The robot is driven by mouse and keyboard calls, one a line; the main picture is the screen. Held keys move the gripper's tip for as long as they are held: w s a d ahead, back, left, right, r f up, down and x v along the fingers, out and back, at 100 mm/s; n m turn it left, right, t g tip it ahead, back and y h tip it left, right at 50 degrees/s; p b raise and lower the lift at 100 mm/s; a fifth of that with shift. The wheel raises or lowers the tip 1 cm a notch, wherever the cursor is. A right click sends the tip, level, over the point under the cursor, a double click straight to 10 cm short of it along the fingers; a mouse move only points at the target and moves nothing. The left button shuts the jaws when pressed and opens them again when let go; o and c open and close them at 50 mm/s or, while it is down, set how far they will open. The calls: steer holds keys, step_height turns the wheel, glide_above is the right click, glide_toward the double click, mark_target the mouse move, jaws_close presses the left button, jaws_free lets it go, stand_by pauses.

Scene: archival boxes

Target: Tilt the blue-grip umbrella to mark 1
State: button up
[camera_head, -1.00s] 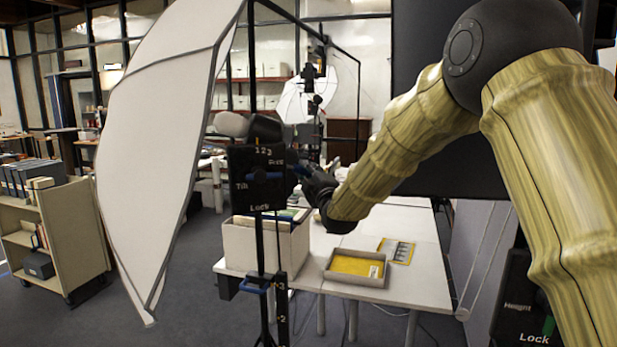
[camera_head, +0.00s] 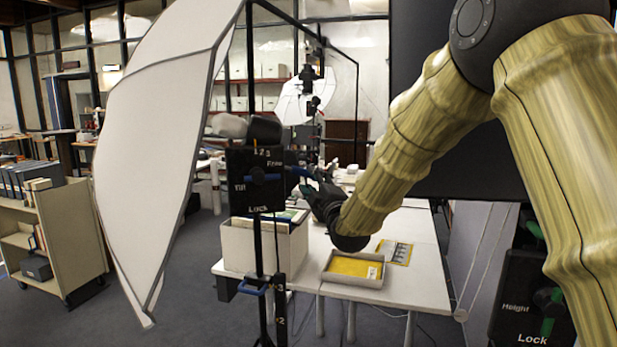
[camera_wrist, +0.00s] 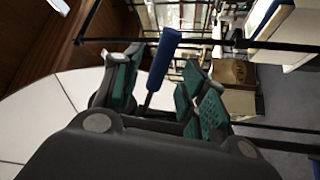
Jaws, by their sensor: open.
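The large white umbrella (camera_head: 155,140) stands tilted at the left in the head view. Its black tilt panel (camera_head: 240,165) carries the marks 1, 2, 3 and the words Tilt and Lock. My gripper (camera_head: 312,188) is just right of the panel, by the end of that grip. In the wrist view the blue grip (camera_wrist: 163,58) stands between the open green-padded fingers of my gripper (camera_wrist: 158,80), with space visible to the right-hand finger. Contact with the left-hand finger cannot be told.
A white table (camera_head: 415,285) behind the stand holds a grey box (camera_head: 262,245) and a shallow tray (camera_head: 352,281) with a yellow sheet. A second stand panel (camera_head: 530,300) marked Height and Lock is at lower right. A book cart (camera_head: 75,240) stands at left.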

steer(key=v, duration=0.6)
steer(key=shift+s+f, duration=0.1)
